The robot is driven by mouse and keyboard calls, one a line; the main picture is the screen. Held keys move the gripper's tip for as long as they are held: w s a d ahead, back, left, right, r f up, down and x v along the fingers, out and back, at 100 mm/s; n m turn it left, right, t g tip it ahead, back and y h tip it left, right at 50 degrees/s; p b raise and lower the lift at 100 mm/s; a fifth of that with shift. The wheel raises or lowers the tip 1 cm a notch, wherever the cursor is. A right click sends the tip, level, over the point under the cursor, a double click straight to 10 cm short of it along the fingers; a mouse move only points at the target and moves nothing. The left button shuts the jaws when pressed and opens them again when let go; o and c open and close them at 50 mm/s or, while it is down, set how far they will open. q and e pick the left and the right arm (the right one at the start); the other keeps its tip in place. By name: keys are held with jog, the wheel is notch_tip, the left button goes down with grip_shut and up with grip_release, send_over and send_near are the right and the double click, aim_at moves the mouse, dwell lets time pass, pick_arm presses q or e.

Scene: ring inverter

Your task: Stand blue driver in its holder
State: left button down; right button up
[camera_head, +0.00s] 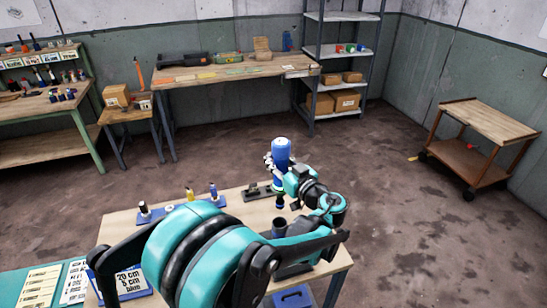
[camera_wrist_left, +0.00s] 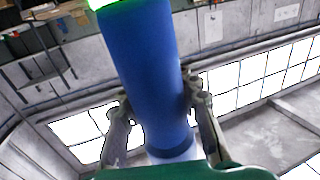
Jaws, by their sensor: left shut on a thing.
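My left gripper (camera_head: 277,168) is shut on a thick blue cylinder, which I take to be the blue driver (camera_head: 281,149), held upright above the table (camera_head: 234,206). In the left wrist view the blue driver (camera_wrist_left: 145,75) fills the gap between the two fingers of my left gripper (camera_wrist_left: 156,105), with a bright green edge at its top. A smaller blue and black piece (camera_head: 280,197) shows below the gripper; I cannot tell whether it joins the driver. A dark round cup (camera_head: 280,226) stands on the table below; I cannot tell if it is the holder. My right gripper is out of view.
A blue-based rack (camera_head: 165,212) with several small upright tools stands on the table's left part. A dark block (camera_head: 256,192) lies near the far edge. A label card (camera_head: 132,283) and a blue box (camera_head: 292,297) are at the front. My left arm hides much of the tabletop.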

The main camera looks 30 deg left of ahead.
pick_arm(q)
notch_tip(320, 180, down, 16)
jog(key=b, duration=1.4)
jog(key=shift+f, duration=0.3)
jog(key=c, duration=1)
grip_release()
jog(key=shift+d+f, duration=0.1)
jog(key=v, duration=1.2)
